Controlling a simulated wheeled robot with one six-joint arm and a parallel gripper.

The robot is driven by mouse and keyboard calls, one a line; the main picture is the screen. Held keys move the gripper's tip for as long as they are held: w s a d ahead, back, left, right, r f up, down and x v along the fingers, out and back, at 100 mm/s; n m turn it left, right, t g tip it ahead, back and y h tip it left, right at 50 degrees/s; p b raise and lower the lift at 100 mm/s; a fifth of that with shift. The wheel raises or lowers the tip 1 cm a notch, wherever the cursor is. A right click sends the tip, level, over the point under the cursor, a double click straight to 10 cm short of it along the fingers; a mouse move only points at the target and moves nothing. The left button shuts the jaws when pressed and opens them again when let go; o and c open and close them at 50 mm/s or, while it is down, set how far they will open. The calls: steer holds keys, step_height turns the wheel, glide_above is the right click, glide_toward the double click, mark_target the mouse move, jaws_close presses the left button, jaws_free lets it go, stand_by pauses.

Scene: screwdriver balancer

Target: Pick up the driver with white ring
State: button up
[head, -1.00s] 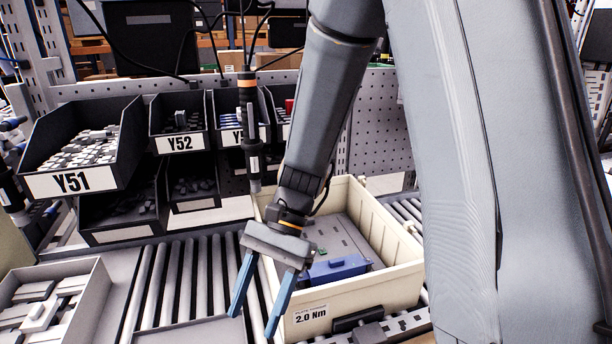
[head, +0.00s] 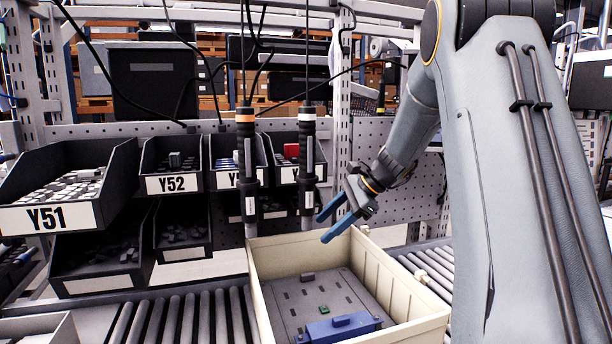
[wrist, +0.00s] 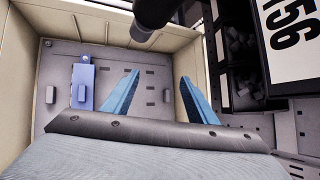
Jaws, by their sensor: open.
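The driver with white ring (head: 307,165) hangs upright, dark, with a pale ring near its top. Another dark driver (head: 247,170), with an orange ring, hangs to its left. My gripper (head: 322,230) is open and empty, its blue fingers pointing left and down. In the head view its tips are just right of the white-ringed driver's lower end; I cannot tell whether they touch. The wrist view shows the open fingers of my gripper (wrist: 160,76) and a dark cylindrical driver end (wrist: 152,16) beyond them, its ring out of view.
A cream crate (head: 405,328) with a blue part (head: 341,328) stands below on a roller conveyor (head: 180,318). Black bins, including Y51 (head: 46,219) and Y52 (head: 172,184), stand behind and left. A perforated panel (head: 372,135) stands behind. Cables hang above.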

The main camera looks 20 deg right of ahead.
step_height(320, 180, up, 24)
steer(key=s+y+p, duration=0.2)
steer(key=y, duration=0.4)
steer(key=a+r+m+g+y+p, duration=0.1)
steer(key=a+r+y+p, duration=0.1)
steer(key=a, duration=0.9)
steer(key=r+y, duration=0.1)
steer(key=y, duration=0.1)
steer(key=shift+s+m+y, duration=0.2)
steer(key=shift+m+y, duration=0.1)
steer(key=shift+d+r, duration=0.1)
jaws_close()
